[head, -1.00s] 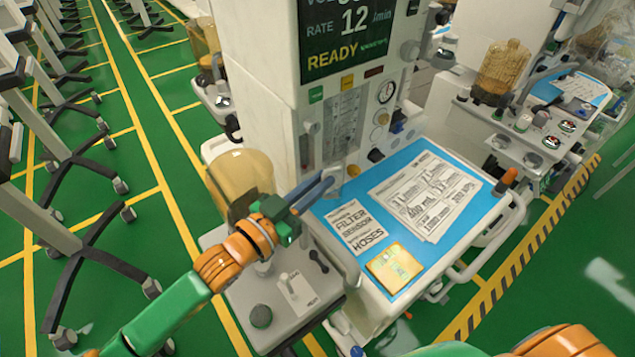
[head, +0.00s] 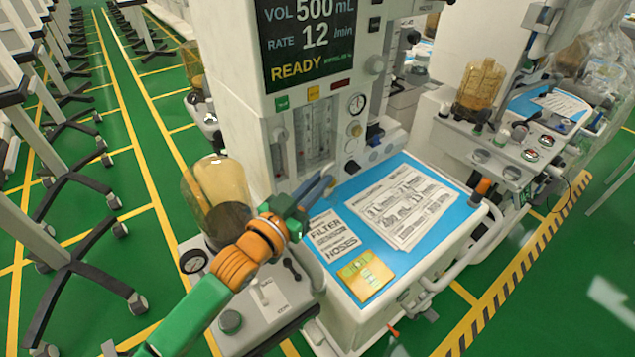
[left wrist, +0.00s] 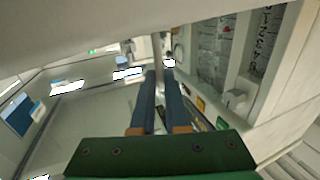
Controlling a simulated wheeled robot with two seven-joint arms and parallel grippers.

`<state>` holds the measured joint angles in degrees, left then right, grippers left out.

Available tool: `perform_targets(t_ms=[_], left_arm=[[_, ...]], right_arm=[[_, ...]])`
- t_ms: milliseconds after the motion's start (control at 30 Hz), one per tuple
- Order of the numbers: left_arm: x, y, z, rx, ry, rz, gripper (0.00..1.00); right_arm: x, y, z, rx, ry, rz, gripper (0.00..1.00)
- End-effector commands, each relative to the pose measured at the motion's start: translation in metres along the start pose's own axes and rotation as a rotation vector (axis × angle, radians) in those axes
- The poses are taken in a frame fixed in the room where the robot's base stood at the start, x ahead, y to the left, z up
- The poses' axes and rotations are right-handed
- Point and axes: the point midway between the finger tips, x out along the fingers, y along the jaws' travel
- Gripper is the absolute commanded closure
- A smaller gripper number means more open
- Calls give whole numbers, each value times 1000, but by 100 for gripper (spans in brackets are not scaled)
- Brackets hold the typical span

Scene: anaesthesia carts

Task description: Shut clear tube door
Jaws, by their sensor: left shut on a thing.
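The tube panel (head: 314,135) with its tall flow tubes is on the front of the white anaesthesia machine, below the display. The clear door is hard to make out against it. My left gripper (head: 325,186) reaches in from the lower left, its dark blue fingers close together in front of the panel's lower part. In the left wrist view the fingers (left wrist: 158,75) point away, nearly parallel, with the tube panel (left wrist: 200,55) to their right. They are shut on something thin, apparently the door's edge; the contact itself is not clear. My right gripper is out of view.
A blue worktop (head: 440,175) with printed sheets and a yellow pad (head: 365,275) lies below and right of the gripper. An amber canister (head: 215,195) stands close left of my arm. A second cart (head: 500,140) stands at the right.

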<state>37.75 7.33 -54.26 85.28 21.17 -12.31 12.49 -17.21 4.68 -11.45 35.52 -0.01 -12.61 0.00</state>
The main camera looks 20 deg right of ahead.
Motion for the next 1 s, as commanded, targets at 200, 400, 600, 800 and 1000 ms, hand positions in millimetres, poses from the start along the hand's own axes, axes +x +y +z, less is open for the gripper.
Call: perform_targets(t_ms=[200,400,600,800,1000], left_arm=[[0,2,3,-2,-7,4,100],[0,2,4,-2,-8,4,100],[0,2,4,-3,-9,4,66],[0,1,2,-2,-5,2,58],[-4,1,2,-2,-4,2,58]], right_arm=[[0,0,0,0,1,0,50],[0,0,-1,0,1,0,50],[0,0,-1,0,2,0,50],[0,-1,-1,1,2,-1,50],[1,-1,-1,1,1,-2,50]])
